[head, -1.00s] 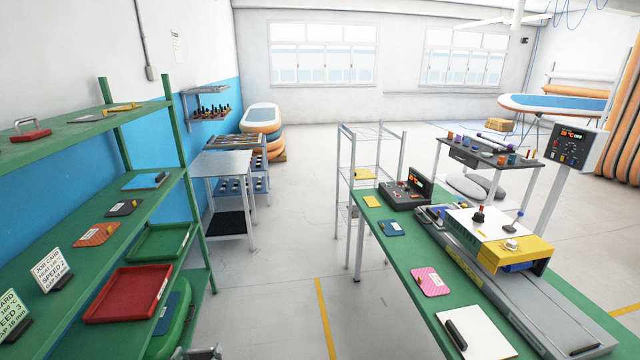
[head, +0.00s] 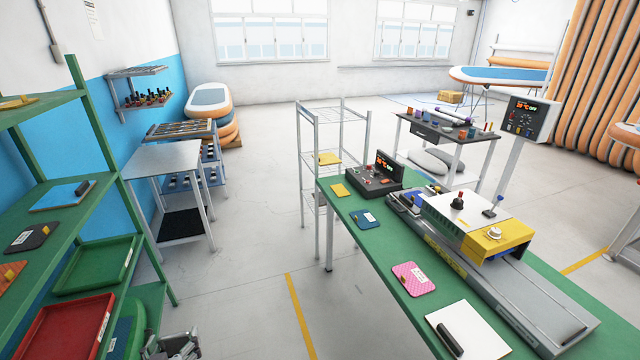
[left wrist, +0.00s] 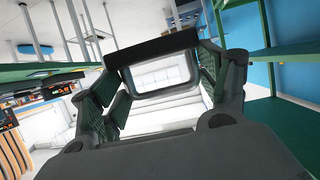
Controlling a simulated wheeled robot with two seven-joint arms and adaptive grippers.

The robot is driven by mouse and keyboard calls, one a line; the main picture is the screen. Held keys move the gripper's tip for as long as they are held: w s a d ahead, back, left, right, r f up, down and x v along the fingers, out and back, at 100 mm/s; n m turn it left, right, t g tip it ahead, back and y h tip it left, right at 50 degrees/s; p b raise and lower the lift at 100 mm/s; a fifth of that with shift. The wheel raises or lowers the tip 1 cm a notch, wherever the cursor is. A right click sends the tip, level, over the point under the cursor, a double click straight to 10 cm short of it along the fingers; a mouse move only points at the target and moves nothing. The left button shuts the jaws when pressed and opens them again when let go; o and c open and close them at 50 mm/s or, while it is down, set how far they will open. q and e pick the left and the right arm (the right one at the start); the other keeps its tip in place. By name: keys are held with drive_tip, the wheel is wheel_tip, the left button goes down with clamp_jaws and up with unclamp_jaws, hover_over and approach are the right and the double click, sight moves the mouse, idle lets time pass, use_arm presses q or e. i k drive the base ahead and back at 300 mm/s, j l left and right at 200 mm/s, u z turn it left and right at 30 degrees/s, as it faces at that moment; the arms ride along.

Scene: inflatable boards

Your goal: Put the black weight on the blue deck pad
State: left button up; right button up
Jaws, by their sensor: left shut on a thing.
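My left gripper (head: 172,346) shows at the bottom edge of the head view, in front of the green shelf rack. In the left wrist view its fingers (left wrist: 158,95) are closed on the rounded grey handle of a black block (left wrist: 152,46), which looks like the black weight. It is held in the air, clear of any surface. A blue pad (head: 368,220) with a white label lies flat on the green bench. Another blue pad (head: 52,199) lies on the shelf rack with a small dark block on it. I cannot tell which is the deck pad. My right gripper is out of view.
The green bench (head: 385,262) also bears a pink pad (head: 408,273), a yellow pad (head: 339,190), a control box (head: 372,186) and a long grey machine (head: 545,300). A wire rack (head: 325,115) stands behind it. Open floor (head: 250,265) lies between bench and shelf.

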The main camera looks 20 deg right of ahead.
sight(423, 197)
drive_tip(key=i+j+z, duration=0.1)
drive_tip(key=i+z, duration=0.3)
drive_tip(key=i, duration=0.25)
drive_tip(key=i+z, duration=0.3)
drive_tip(key=z, duration=0.15)
drive_tip(key=i+j+z, duration=0.15)
drive_tip(key=z, duration=0.25)
drive_tip(key=i+j+z, duration=0.25)
drive_tip(key=z, duration=0.2)
drive_tip(key=i+j+z, duration=0.5)
drive_tip(key=j+z, duration=0.2)
drive_tip(key=z, duration=0.15)
drive_tip(key=i+j+z, duration=0.15)
drive_tip(key=j, duration=0.15)
drive_tip(key=j+z, duration=0.15)
drive_tip(key=i+j, duration=0.05)
drive_tip(key=j, duration=0.05)
